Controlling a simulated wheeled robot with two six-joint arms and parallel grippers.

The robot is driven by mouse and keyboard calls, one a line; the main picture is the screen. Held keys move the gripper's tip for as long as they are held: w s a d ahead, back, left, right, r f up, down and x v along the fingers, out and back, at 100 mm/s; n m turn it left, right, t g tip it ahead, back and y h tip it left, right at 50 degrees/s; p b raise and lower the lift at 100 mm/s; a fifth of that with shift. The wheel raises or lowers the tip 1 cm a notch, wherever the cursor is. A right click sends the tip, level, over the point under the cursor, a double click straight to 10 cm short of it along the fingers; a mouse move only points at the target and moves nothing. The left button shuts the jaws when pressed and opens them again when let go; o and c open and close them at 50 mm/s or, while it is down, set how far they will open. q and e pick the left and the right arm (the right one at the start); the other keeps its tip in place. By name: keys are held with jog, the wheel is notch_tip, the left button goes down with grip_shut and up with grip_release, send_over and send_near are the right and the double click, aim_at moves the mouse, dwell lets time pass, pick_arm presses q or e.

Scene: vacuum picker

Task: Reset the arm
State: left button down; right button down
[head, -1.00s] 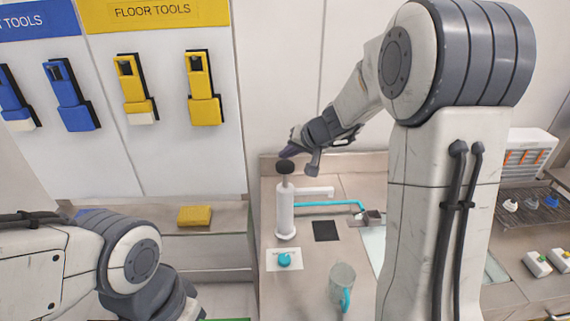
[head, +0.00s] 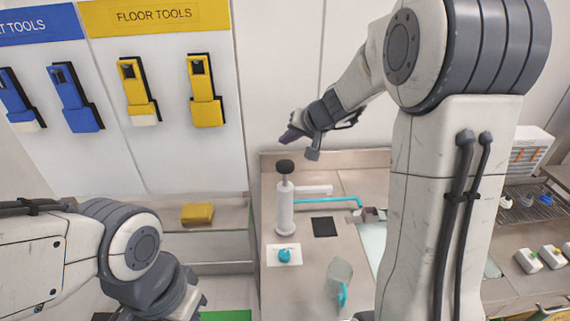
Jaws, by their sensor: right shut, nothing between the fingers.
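My right gripper (head: 292,134) is in the head view, shut and empty. It hangs in the air above a white pump-like device (head: 285,208) with a black knob (head: 285,166) on top, and is apart from the knob. My left arm comes in at the lower left, but its gripper is out of view.
On the steel counter stand a clear cup with a blue handle (head: 341,278), a white card with a teal piece (head: 284,255) and a black square (head: 324,227). Yellow tools (head: 205,90) hang on the wall panel. A yellow block (head: 197,214) lies on the shelf at left.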

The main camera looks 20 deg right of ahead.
jog(key=s+a+f+n+g+y+b, duration=0.1)
jog(key=s+a+f+n+g+b, duration=0.15)
jog(key=s+a, duration=0.7)
jog(key=s+a+f+n+g+y+b, duration=0.1)
jog(key=s+a+f+n+g, duration=0.25)
jog(key=s+a, duration=0.55)
jog(key=s+f+n+g+h+b, duration=0.1)
jog(key=s+f+n+h, duration=0.1)
jog(key=s, duration=0.6)
jog(key=s+f+n+g+h+b, duration=0.1)
jog(key=s+f+n+h, duration=0.1)
jog(key=s, duration=0.7)
jog(key=shift+d+f+n+g, duration=0.25)
jog(key=shift+f+n, duration=0.3)
jog(key=shift+n, duration=0.55)
